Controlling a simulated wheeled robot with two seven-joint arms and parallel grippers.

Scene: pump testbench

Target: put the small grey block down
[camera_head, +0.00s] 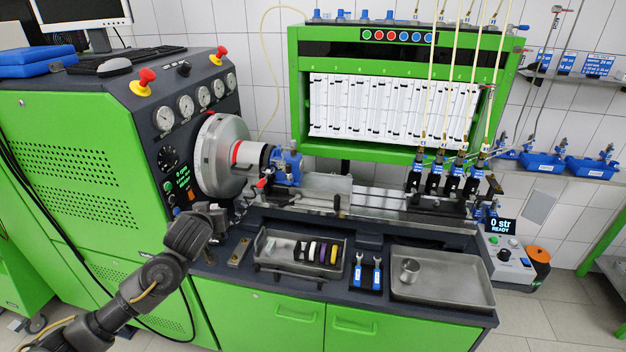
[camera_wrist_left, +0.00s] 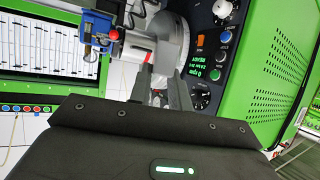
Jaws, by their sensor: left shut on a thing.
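My left gripper (camera_head: 224,216) is at the front left of the bench, in front of the big round flywheel and above the dark front ledge. In the left wrist view its two dark fingers (camera_wrist_left: 160,84) stand close together, shut on the small grey block. My right gripper is not in view.
A metal tray (camera_head: 261,267) with several coloured rings stands right of my gripper. A brownish metal piece (camera_head: 239,252) lies left of it. Two blue-handled tools (camera_head: 377,275) and a tray (camera_head: 470,290) with a metal cup (camera_head: 409,270) are farther right. The flywheel (camera_head: 213,160) stands close behind.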

